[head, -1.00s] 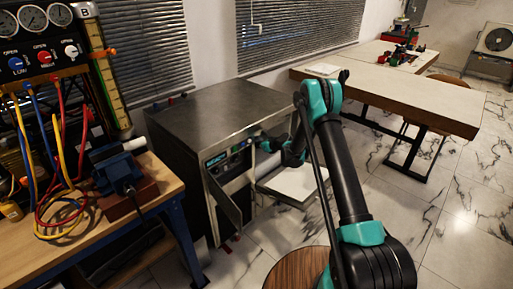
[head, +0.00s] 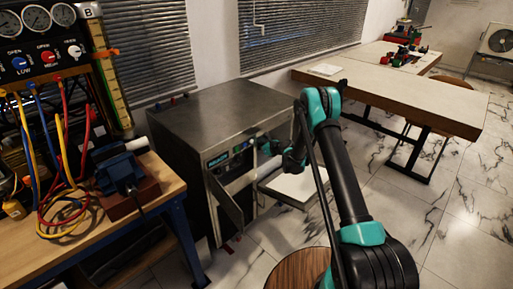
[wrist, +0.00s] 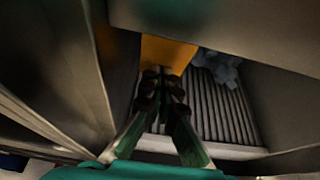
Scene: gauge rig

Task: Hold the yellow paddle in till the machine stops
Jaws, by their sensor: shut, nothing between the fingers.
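The yellow paddle (wrist: 166,52) hangs below a metal edge inside the machine, in the upper middle of the wrist view. My gripper (wrist: 164,80) is shut and empty, with its fingertips at the paddle's lower part. I cannot tell whether they press on it or sit just in front of it. In the head view the machine (head: 215,112) is a steel cabinet with its front opening facing right. My gripper (head: 266,148) reaches into that opening, and its tips and the paddle are hidden there.
Inside the machine are dark ribbed slats (wrist: 208,105) and pale bluish lumps (wrist: 222,68). Metal walls stand close on both sides. An open flap (head: 225,203) and a white-topped tray (head: 291,186) are at the front. A workbench (head: 160,185) with hoses stands left.

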